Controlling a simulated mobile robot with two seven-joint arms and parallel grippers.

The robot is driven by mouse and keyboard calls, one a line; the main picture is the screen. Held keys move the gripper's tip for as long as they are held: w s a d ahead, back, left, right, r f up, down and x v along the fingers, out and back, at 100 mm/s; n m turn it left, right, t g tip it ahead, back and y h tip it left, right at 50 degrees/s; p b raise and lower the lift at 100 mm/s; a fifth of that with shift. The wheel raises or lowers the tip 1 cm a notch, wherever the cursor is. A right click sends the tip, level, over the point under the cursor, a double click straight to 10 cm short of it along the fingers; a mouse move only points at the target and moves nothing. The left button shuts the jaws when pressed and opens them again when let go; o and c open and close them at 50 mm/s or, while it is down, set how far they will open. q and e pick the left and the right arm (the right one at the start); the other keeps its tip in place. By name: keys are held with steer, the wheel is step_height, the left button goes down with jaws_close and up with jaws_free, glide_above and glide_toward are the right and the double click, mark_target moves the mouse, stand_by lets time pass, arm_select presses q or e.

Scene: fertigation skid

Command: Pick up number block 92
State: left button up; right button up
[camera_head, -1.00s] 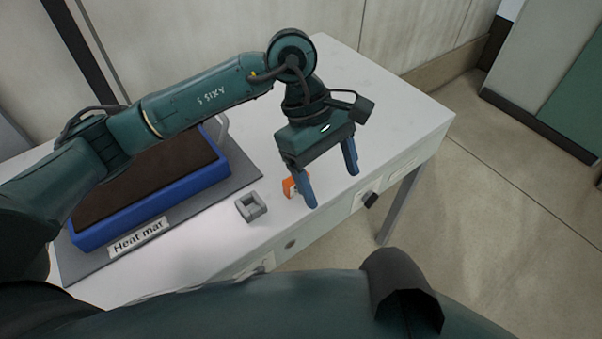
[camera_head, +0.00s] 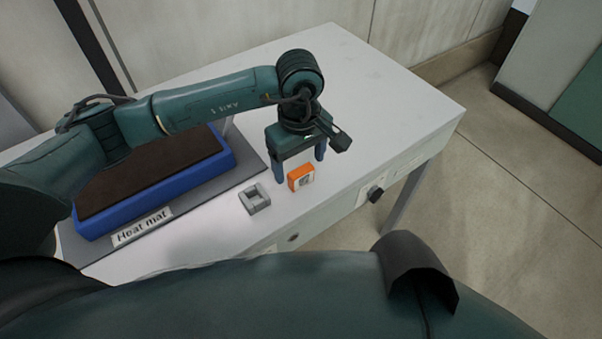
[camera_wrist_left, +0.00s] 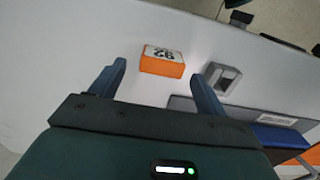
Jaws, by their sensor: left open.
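The number block 92 (camera_head: 301,177) is a small orange block with a white label, standing on the white table near its front edge. In the left wrist view the block (camera_wrist_left: 162,61) shows the digits upside down and lies ahead of my fingers, about midway between them. My left gripper (camera_head: 299,168) is open and empty, with its blue fingers behind the block in the head view. In the left wrist view the gripper (camera_wrist_left: 161,78) has one finger on each side. I cannot tell whether a finger touches the block. My right gripper is not in view.
A grey square holder (camera_head: 254,198) with an opening sits just left of the block. A blue tray (camera_head: 160,191) with dark filling stands on a grey mat labelled "Heat mat" (camera_head: 143,227). The table top (camera_head: 385,95) is clear at the back right.

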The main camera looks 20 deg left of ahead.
mark_target(299, 168)
arm_select(q)
step_height(299, 168, down, 4)
steer(key=shift+s+r, duration=0.1)
steer(key=shift+r, duration=0.15)
steer(key=c, duration=1)
